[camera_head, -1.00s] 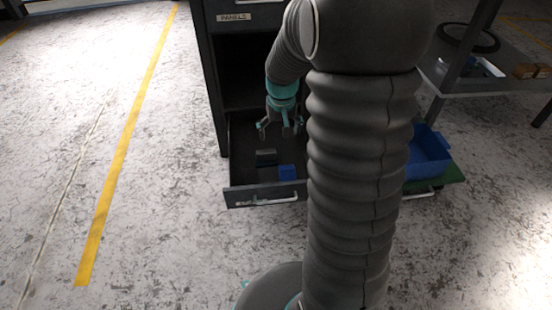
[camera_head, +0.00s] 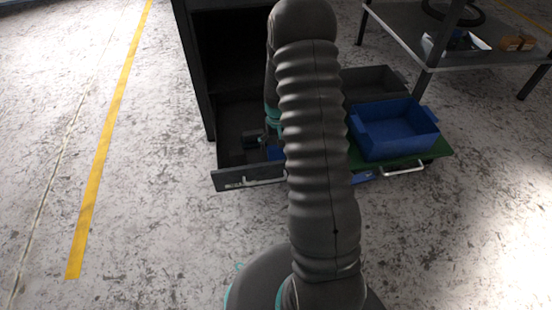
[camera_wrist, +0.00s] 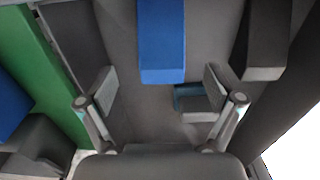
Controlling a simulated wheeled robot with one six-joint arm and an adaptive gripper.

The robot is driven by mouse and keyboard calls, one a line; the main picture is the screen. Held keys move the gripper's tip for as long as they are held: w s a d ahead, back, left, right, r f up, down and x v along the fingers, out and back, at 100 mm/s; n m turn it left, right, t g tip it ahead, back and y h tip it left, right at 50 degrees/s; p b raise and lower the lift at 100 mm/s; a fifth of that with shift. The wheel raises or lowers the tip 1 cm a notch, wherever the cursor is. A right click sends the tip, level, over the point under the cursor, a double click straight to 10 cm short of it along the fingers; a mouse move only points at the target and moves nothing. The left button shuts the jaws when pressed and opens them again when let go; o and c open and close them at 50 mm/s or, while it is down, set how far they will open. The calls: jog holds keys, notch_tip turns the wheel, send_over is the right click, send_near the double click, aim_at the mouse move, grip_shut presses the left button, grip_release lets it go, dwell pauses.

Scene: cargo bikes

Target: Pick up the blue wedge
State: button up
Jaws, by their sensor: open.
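The blue wedge (camera_wrist: 161,42) is a blue block at the top middle of the wrist view, lying in the open drawer and cut off by the frame's edge. In the head view a small blue part of the wedge (camera_head: 275,153) shows beside my arm. My gripper (camera_wrist: 160,90) is open and empty, its two fingers apart. The wedge is ahead of the fingertips, roughly in line with the gap between them. In the head view my arm hides most of the gripper.
The open drawer (camera_head: 248,183) has dark walls around the wedge. A dark block (camera_wrist: 265,40) lies right of it, and a small teal-and-grey piece (camera_wrist: 192,100) shows near the right finger. A blue bin (camera_head: 395,130) sits on a green surface (camera_head: 437,150) at the right.

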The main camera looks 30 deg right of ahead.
aim_at(276, 154)
jog(key=shift+w+f+b, duration=0.15)
jog(key=shift+f+b, duration=0.05)
jog(key=shift+f, duration=1.5)
jog(key=shift+w+f+b, duration=0.15)
jog(key=shift+f+b, duration=0.05)
jog(key=shift+f, duration=1.5)
jog(key=c, duration=1.4)
jog(key=shift+r, duration=0.1)
